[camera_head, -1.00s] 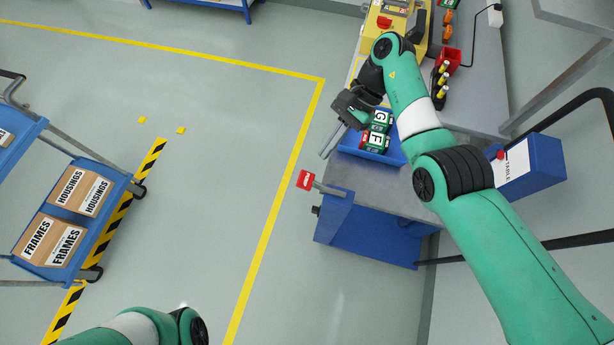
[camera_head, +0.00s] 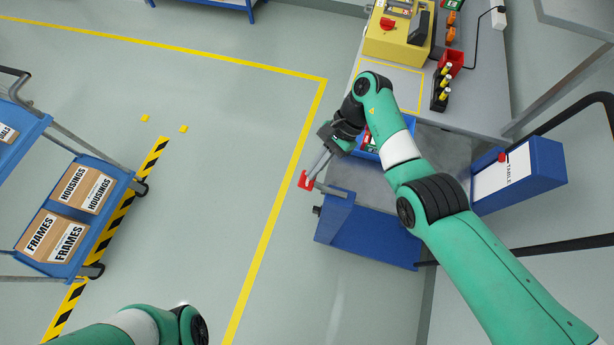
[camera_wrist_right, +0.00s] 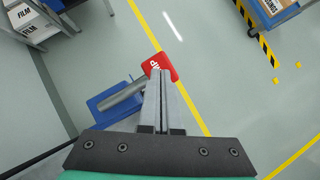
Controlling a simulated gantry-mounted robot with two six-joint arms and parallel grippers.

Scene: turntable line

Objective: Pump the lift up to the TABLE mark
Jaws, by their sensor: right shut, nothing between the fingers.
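The blue lift (camera_head: 365,235) with its grey top stands right of centre in the head view. Its grey pump lever (camera_head: 331,189) ends in a red pad (camera_head: 305,181) on the left side. The wrist view shows the red pad (camera_wrist_right: 165,64) with part of its lettering. My right gripper (camera_head: 316,170) is shut and empty, its fingertips at the red pad; I cannot tell whether they touch. A blue box (camera_head: 545,165) carries a white scale marked TABLE (camera_head: 508,178) and a red pointer (camera_head: 502,157). My left arm shows at the bottom left, its gripper out of frame.
A grey bench (camera_head: 480,105) with a yellow machine (camera_head: 395,40) is behind. A cart (camera_head: 75,215) with boxes stands left. The floor between is clear.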

